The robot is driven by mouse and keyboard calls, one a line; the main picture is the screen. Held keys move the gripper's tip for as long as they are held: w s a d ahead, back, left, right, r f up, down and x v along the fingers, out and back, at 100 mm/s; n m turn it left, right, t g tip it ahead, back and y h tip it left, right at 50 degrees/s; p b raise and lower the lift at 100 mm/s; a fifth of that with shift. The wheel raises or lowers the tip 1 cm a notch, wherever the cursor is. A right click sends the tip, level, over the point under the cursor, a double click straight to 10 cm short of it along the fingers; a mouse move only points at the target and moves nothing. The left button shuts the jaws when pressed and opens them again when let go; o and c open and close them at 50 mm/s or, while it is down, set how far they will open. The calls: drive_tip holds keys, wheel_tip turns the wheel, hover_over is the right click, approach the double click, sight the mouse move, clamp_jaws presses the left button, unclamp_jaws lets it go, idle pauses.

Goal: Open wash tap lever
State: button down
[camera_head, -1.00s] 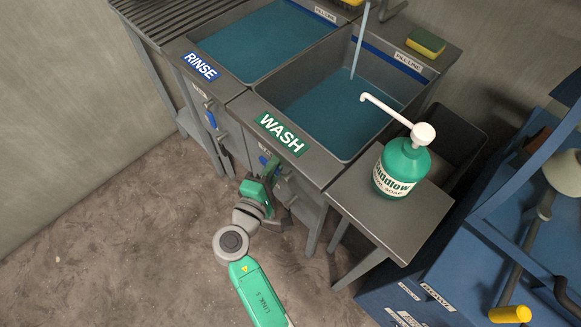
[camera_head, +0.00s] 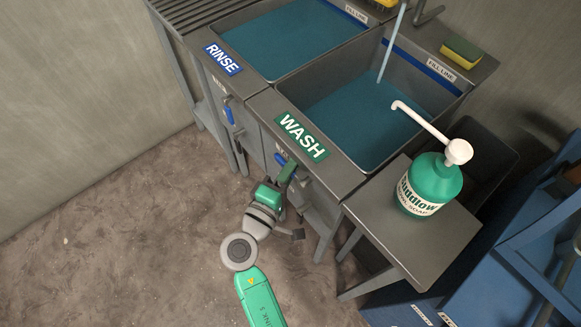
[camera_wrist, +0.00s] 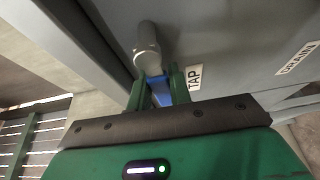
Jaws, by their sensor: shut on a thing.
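The wash tap lever is blue and sits on the front of the WASH sink. In the wrist view the lever (camera_wrist: 160,90) lies between my two green fingers, below a grey knob-like fitting and beside a TAP label (camera_wrist: 194,77). My gripper (camera_wrist: 158,88) is shut on the lever. In the head view my gripper (camera_head: 283,178) is at the front panel under the WASH sign, with a bit of the blue lever (camera_head: 280,159) showing beside it. The wash basin (camera_head: 360,115) holds blue water, and a thin stream falls into it.
The rinse basin (camera_head: 290,45) stands to the left, with its own blue lever (camera_head: 229,116) on the front. A green soap pump bottle (camera_head: 432,183) stands on a side table at right. A DRAIN label (camera_wrist: 297,59) is on the panel. The floor at left is clear.

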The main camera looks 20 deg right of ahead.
drive_tip(key=c, duration=1.3)
unclamp_jaws()
drive_tip(key=p+v, duration=0.2)
drive_tip(key=v, duration=0.6)
